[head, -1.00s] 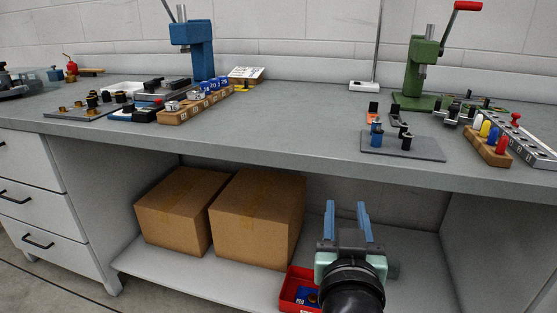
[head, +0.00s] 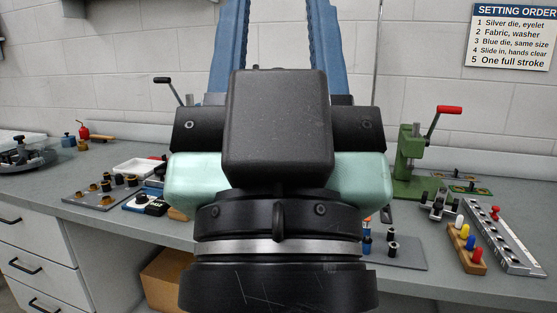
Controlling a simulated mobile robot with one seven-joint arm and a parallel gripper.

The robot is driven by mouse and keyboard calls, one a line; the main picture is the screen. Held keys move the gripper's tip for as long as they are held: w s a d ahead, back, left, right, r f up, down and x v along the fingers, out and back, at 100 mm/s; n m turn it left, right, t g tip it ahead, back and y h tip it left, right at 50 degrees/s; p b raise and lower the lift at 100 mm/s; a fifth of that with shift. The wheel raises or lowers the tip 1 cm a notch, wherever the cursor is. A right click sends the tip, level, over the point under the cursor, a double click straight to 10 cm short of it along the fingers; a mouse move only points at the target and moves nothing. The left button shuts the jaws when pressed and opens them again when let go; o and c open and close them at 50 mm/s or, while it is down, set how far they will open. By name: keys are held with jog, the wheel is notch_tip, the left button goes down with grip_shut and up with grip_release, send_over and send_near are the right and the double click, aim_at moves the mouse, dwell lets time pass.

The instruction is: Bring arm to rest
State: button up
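My gripper (head: 280,40) is raised close in front of the head camera and fills the middle of the view. Its two blue fingers point up and stand well apart, with only the wall showing between them. Their tips run out of the top of the picture. It holds nothing that I can see. My gripper and wrist hide the middle of the workbench (head: 420,288), including the blue press seen there earlier.
A green press (head: 408,165) with a red-handled lever stands at the right. Near it are a wooden block with coloured pegs (head: 466,248) and a metal rail (head: 505,238). A dark plate (head: 95,194) with small parts lies left. A sign (head: 513,36) hangs on the wall.

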notch_tip(320, 180, up, 22)
jog(key=p, duration=2)
jog(key=shift+r, duration=0.2)
jog(key=shift+f, duration=0.1)
